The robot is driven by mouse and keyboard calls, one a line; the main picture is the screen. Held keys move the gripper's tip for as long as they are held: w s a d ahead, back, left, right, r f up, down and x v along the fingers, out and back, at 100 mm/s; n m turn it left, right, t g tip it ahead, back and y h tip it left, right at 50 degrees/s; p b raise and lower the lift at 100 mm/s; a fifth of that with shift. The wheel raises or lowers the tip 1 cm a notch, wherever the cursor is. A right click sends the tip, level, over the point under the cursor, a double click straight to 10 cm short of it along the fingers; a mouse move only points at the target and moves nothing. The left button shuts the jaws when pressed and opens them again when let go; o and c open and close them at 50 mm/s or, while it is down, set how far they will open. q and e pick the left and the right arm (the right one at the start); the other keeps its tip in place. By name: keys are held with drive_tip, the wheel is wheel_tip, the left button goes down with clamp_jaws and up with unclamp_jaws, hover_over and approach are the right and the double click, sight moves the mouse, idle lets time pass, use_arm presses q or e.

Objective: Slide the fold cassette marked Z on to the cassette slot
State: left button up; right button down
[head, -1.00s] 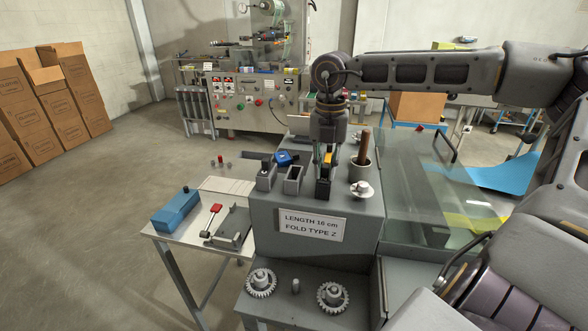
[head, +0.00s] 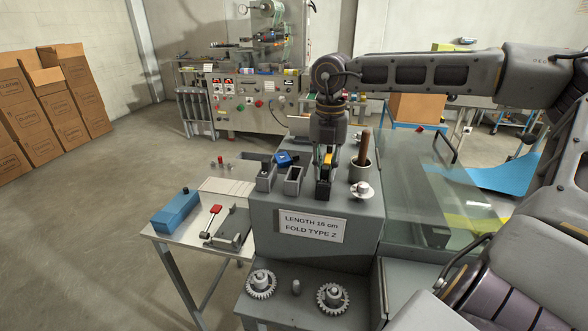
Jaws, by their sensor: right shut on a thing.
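My right gripper (head: 328,165) points straight down over the top of the grey machine housing (head: 265,218). It is shut on a dark upright block, which I take to be the fold cassette (head: 323,188), at the right end of a row of grey holders. No letter is readable on it, and the fingers hide its upper part. I cannot tell whether it is seated in a slot or just above it. The middle holder (head: 293,181) stands open and looks empty. The left holder (head: 265,181) has a dark piece at its top. My left gripper is not in view.
A cup (head: 360,171) with a brown rod and a white knob (head: 362,191) stand close right of the gripper. A blue object (head: 285,158) lies behind the holders. A sign (head: 311,226) reads fold type Z. A side table (head: 195,232) holds a blue box (head: 176,211).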

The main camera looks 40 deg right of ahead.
drive_tip(key=c, duration=1.3)
unclamp_jaws()
drive_tip(key=shift+r, duration=0.15)
wheel_tip(320, 180, up, 12)
drive_tip(key=shift+f, duration=0.15)
wheel_tip(320, 180, up, 9)
drive_tip(key=p, duration=0.9)
drive_tip(key=shift+r, duration=0.2)
drive_tip(key=shift+r+p, duration=0.4)
drive_tip(key=shift+p, duration=0.15)
